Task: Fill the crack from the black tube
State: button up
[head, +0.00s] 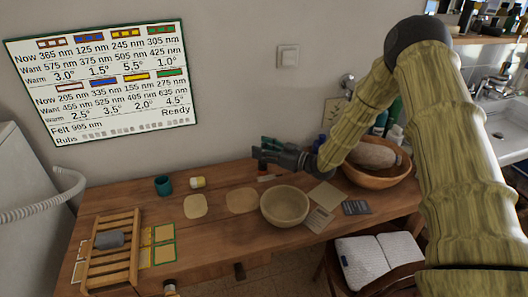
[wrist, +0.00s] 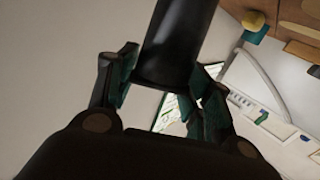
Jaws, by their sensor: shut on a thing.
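My gripper (head: 264,152) reaches in from the right over the back of the wooden table, near the wall. In the wrist view my gripper (wrist: 168,78) has its two green-padded fingers on either side of a thick black cylinder, the black tube (wrist: 172,45), and is shut on it. The tube runs out of the top of that view, so its far end is hidden. In the head view the tube is hard to tell from the dark fingers. I cannot make out a crack in either view.
A slatted wooden rack (head: 100,262) holds a grey roll at left. A large bowl (head: 377,178) is at right. A lettered board (head: 100,80) hangs on the wall.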

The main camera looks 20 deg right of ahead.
dwell(0.3)
jog(key=shift+s+d+r, duration=0.1)
jog(key=shift+s+d, duration=0.2)
jog(key=shift+s, duration=0.25)
jog(key=s+d+p, duration=0.2)
jog(key=s+d, duration=0.1)
jog(key=s, duration=0.2)
jog(key=shift+s, duration=0.15)
dwell(0.9)
jog(key=w+b, duration=0.1)
jog(key=w, duration=0.5)
jog(key=shift+w+b, duration=0.25)
jog(key=shift+b, duration=0.15)
dwell(1.1)
jog(key=shift+a, duration=0.1)
